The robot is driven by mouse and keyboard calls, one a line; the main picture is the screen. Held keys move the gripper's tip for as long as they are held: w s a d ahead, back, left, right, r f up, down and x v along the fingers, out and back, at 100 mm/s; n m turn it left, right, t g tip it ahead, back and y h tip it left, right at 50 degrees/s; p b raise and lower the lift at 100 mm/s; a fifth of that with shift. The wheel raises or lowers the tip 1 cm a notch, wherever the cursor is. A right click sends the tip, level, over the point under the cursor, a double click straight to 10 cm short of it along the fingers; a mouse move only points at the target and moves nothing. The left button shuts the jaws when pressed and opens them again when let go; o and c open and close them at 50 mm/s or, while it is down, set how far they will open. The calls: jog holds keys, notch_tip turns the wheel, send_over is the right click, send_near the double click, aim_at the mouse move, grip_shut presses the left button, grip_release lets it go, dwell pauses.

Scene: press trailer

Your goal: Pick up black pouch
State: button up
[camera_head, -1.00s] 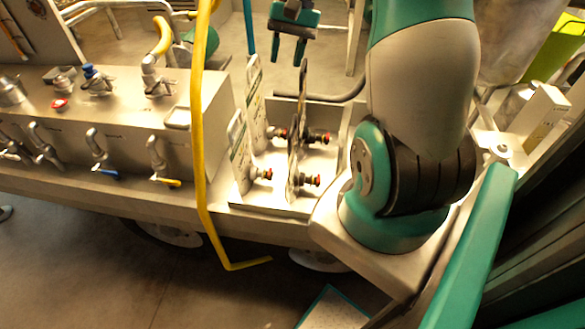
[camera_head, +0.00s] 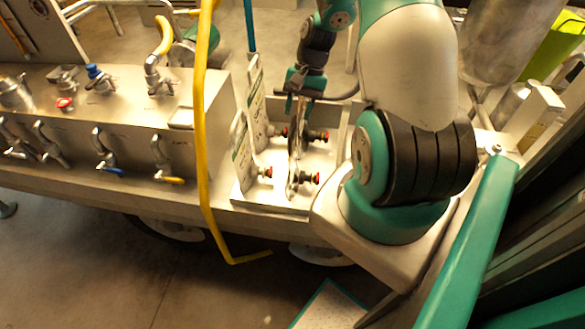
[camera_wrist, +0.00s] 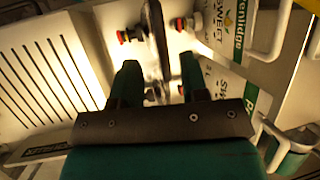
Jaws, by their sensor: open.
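A thin dark upright piece, which looks like the black pouch seen edge-on (camera_head: 294,150), stands in the metal tray. In the wrist view this dark piece (camera_wrist: 156,42) runs between the fingers and beyond their tips. I cannot clearly make out its full shape. My gripper (camera_head: 297,103) is over its upper part, pointing down. In the wrist view my gripper (camera_wrist: 158,72) is open, with one finger on each side of the dark piece. Gaps show beside it, and I see no firm contact.
The tray (camera_head: 268,207) also holds red-capped fittings (camera_head: 307,177) and labelled pale plates (camera_head: 242,155) on the left. A yellow pipe (camera_head: 200,130) rises left of it. A valve panel (camera_head: 130,140) is farther left.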

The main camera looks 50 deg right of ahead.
aim_at(293, 124)
jog(key=p+x, duration=0.2)
jog(key=x, duration=0.1)
jog(key=shift+a+f, duration=0.25)
jog(key=shift+a, duration=0.1)
jog(key=shift+a+f, duration=0.15)
jog(key=shift+f, duration=0.4)
grip_shut()
jog(key=shift+r, duration=0.1)
